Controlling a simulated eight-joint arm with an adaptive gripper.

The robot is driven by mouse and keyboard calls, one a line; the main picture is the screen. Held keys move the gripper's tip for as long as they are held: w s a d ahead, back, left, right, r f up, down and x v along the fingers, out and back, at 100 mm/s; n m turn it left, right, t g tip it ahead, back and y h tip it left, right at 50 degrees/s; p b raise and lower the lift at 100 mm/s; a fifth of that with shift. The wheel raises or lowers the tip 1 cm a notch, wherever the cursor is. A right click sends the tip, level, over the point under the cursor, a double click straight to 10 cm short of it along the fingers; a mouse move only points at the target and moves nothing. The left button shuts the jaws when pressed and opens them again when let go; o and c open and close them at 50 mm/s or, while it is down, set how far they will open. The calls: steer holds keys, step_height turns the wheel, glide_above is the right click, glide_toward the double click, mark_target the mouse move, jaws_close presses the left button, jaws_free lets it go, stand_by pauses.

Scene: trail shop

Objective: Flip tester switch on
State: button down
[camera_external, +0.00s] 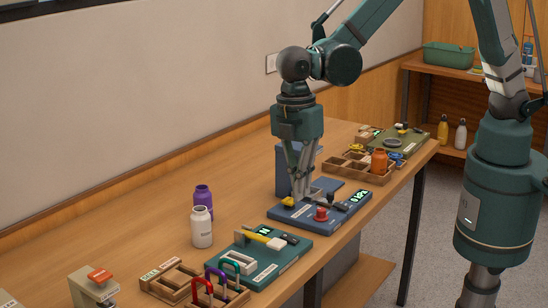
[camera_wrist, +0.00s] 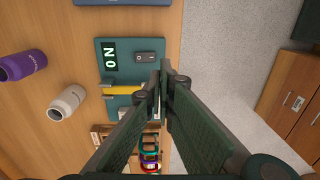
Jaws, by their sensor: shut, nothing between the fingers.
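The tester is a teal board on the bench (camera_external: 262,273), also in the wrist view (camera_wrist: 121,83). It bears a black rocker switch (camera_wrist: 146,57), which shows as a small dark block in the external view (camera_external: 289,239). A small display (camera_wrist: 110,55) has bright lettering that seems to read ON, turned sideways. A yellow-handled tool (camera_wrist: 117,90) lies across the board. My gripper (camera_wrist: 163,72) is shut and empty, its tips pointing down near the board's right edge beside the switch. In the external view my gripper (camera_external: 302,197) appears raised, apart from the switch.
A blue board (camera_external: 290,215) with a red button (camera_external: 321,214) stands behind. White (camera_external: 201,228) and purple (camera_external: 203,197) bottles stand left. An orange jar (camera_external: 379,161) stands farther back. The bench's right edge is close.

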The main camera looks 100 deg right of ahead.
steer(key=shift+s+a+r, duration=0.1)
steer(key=shift+r, duration=1.1)
steer(key=s+d+r+m+t+b, duration=0.2)
steer(key=s+d+r, duration=0.3)
steer(key=s+r, duration=0.15)
steer(key=s+d+r+m+t+b, duration=0.1)
steer(key=s+d+r+m+t, duration=0.1)
steer(key=s+d+r, duration=0.45)
steer(key=s+d+f+m+t+b, duration=0.1)
steer(key=s+d+m, duration=0.1)
steer(key=s, duration=0.6)
steer(key=s+d+f+m+t+b, duration=0.1)
steer(key=s+d+m+t+b, duration=0.1)
steer(key=s, duration=0.7)
steer(key=shift+d+f+m+t, duration=0.3)
steer(key=shift+f+m, duration=0.05)
steer(key=shift+m, duration=0.15)
